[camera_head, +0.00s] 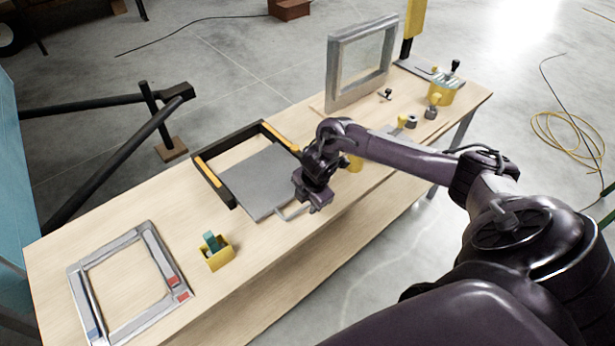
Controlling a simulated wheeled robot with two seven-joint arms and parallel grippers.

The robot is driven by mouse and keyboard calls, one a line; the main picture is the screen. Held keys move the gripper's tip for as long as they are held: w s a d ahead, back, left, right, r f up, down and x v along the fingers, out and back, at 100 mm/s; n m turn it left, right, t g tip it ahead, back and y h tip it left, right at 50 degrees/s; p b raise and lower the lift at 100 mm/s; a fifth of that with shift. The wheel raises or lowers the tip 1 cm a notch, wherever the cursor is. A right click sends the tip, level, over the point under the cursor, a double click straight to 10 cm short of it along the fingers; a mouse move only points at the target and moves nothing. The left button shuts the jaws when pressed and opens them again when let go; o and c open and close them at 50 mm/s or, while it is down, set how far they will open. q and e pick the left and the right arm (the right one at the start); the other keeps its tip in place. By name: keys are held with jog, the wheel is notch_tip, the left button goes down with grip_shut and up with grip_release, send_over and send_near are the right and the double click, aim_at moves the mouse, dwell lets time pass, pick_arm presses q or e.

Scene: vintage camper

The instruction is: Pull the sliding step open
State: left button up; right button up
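The sliding step is a flat grey plate (258,181) in a black frame (213,180) with yellow strips, lying on the wooden bench. The plate's front edge sticks out a little past the end of the left rail, and a gap shows between the plate and the back of the frame. A light grey handle (291,213) is at the plate's front edge. My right gripper (314,203) points down at the handle's right end. Its fingers are dark and overlap, so whether they close on the handle is unclear. My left gripper is out of view.
On the bench (190,225), a metal frame (82,290) lies at left and a yellow box (219,259) with a green piece stands nearer the step. A grey upright window frame (345,75) and small yellow parts (433,107) stand at the right.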

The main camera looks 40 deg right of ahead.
jog(key=r, duration=0.1)
jog(key=r+p, duration=0.2)
jog(key=r, duration=0.1)
jog(key=shift+s, duration=0.35)
notch_tip(320, 180, up, 8)
jog(key=s+b, duration=0.1)
jog(key=shift+s+f, duration=0.2)
jog(key=shift+s, duration=0.1)
jog(key=shift+d, duration=0.1)
